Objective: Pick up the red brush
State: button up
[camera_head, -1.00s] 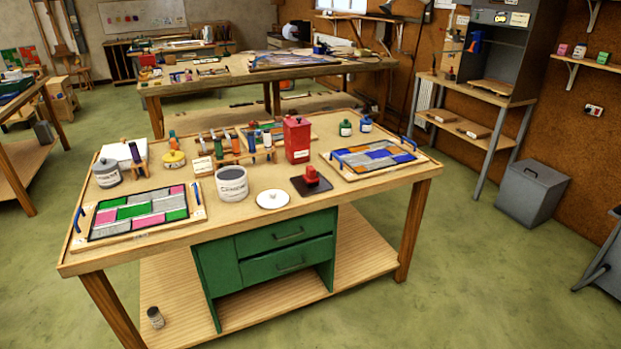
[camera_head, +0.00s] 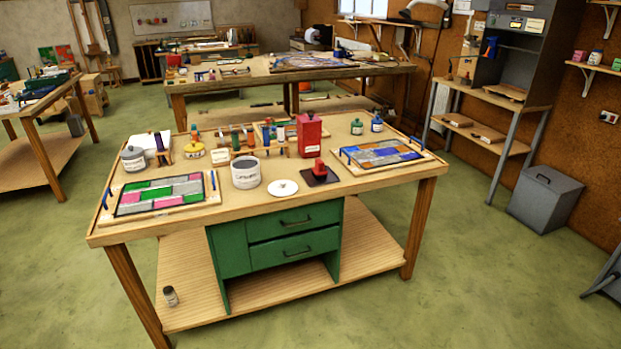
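I cannot pick out a red brush for certain. A small red object (camera_head: 319,169) sits on a dark square plate (camera_head: 321,178) at the front middle of the near worktable (camera_head: 385,190); its shape is too small to tell whether it is a brush. Behind it stands a red canister (camera_head: 309,135) with a white label. Several upright tools with coloured handles stand in a small wooden rack (camera_head: 243,153) left of the canister; I cannot tell which are brushes. My gripper is not in view.
A grey pot (camera_head: 246,173), a white disc (camera_head: 283,188) and two leaded panels, one at left (camera_head: 160,194) and one at right (camera_head: 382,153), share the table. Green drawers (camera_head: 293,234) are underneath. A grey bin (camera_head: 544,198) stands right. Green floor is clear in front.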

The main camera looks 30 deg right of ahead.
aim_at(320, 173)
jog(key=u, duration=0.35)
jog(key=k, duration=1.05)
jog(key=u, duration=0.9)
jog(key=i, duration=1.55)
jog(key=z, duration=0.4)
jog(key=i, duration=0.6)
jog(key=z, duration=0.7)
jog(key=i, duration=0.55)
jog(key=z, duration=0.35)
